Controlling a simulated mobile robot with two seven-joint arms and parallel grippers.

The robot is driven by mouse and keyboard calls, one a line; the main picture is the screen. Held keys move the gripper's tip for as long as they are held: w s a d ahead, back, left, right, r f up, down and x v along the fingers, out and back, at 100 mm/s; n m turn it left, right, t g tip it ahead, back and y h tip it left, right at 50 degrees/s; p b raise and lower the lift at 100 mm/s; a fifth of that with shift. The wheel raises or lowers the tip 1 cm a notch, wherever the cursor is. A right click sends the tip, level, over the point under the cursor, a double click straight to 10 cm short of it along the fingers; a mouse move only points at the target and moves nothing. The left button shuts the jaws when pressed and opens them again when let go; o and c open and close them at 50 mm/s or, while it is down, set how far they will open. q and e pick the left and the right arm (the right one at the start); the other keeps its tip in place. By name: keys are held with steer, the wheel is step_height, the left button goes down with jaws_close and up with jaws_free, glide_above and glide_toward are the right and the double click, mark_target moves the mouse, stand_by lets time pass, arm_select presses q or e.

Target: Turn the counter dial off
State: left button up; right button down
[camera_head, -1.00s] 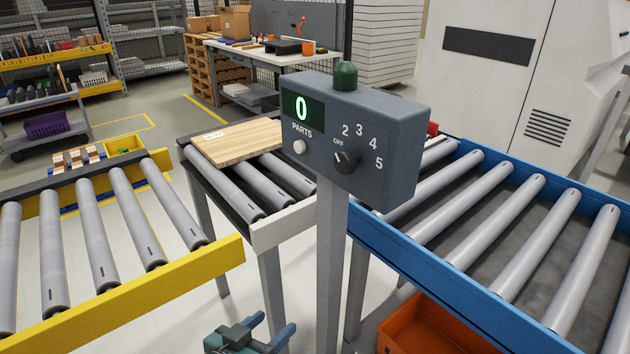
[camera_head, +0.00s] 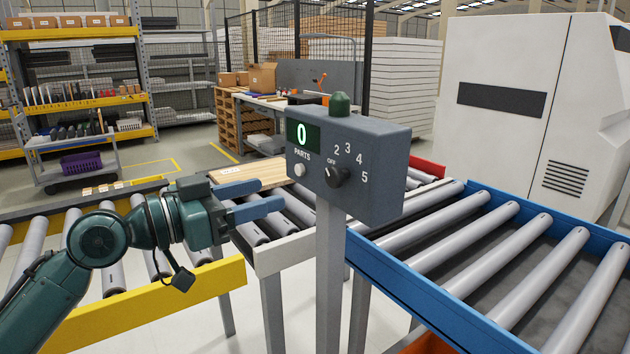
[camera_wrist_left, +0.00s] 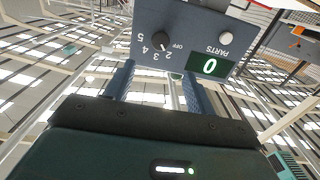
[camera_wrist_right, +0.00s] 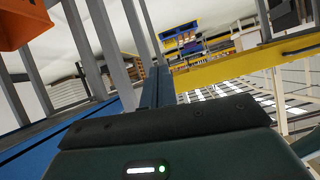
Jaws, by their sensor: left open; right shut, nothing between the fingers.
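The counter box (camera_head: 375,190) is a blue-grey panel on a post, with a display reading 0. The dial also shows upside down in the left wrist view (camera_wrist_left: 161,41). My left gripper (camera_head: 271,194) is open and empty, left of the box and apart from it, fingers pointing toward it. The panel lies ahead of both fingers in the left wrist view (camera_wrist_left: 158,70). My right gripper (camera_wrist_right: 158,70) is shut and empty, outside the head view.
A white button (camera_head: 300,171) is left of the dial, and a green dome (camera_head: 339,104) tops the box. A wooden board (camera_head: 250,175) lies on rollers behind my left gripper. Yellow (camera_head: 150,308) and blue (camera_head: 440,305) conveyor rails flank the post (camera_head: 329,270).

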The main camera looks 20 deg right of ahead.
mark_target(330, 176)
arm_select(q)
steer(key=p+x, duration=0.2)
steer(key=x, duration=1)
steer(key=shift+a, duration=0.1)
arm_select(e)
steer(key=shift+s+d+r+n, duration=0.1)
steer(key=shift+d+r+n, duration=0.15)
steer(key=shift+r, duration=0.3)
arm_select(q)
steer(key=shift+f, duration=0.1)
steer(key=c, duration=1)
steer(key=shift+o, duration=0.2)
arm_select(e)
steer(key=shift+a, duration=0.1)
